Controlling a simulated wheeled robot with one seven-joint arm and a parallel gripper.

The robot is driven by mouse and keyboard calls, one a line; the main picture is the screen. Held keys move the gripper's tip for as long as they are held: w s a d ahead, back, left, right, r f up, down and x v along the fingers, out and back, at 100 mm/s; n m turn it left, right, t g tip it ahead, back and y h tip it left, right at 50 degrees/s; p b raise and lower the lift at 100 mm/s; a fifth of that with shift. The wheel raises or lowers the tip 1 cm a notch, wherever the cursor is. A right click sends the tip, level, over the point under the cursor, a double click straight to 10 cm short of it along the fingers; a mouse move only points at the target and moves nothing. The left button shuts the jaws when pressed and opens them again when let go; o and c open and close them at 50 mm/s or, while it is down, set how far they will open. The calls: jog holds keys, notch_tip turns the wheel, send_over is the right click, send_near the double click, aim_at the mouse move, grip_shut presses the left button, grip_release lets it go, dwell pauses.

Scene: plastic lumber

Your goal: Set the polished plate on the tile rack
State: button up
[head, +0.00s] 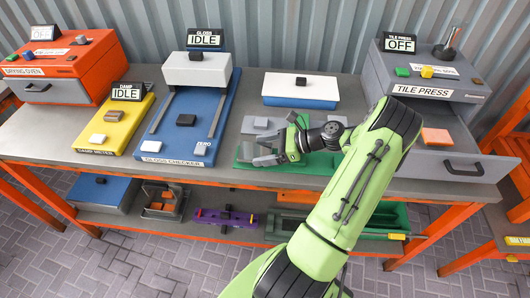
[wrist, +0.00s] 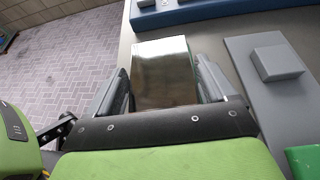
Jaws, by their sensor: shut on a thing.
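The polished plate (wrist: 163,72) is a shiny, mirror-like rectangle between my two fingers in the wrist view. My gripper (head: 258,154) is shut on it, near the front edge of the workbench, with the fingers pointing left in the head view. In the head view the plate is too small and covered to make out clearly. I cannot tell for sure which thing is the tile rack; a grey frame with an orange-brown piece (head: 162,201) stands on the lower shelf. A green board (head: 315,163) lies under and behind my gripper, partly hidden by my arm.
The blue gloss checker (head: 183,133) stands left of my gripper. A grey board with a raised block (wrist: 276,63) lies close to the right of the plate. The tile press (head: 430,115), with an orange tile (head: 436,137), stands right. A purple rail (head: 225,217) lies on the lower shelf.

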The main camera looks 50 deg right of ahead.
jog(key=shift+f, duration=0.1)
jog(key=o, duration=1.1)
jog(key=shift+c, duration=0.2)
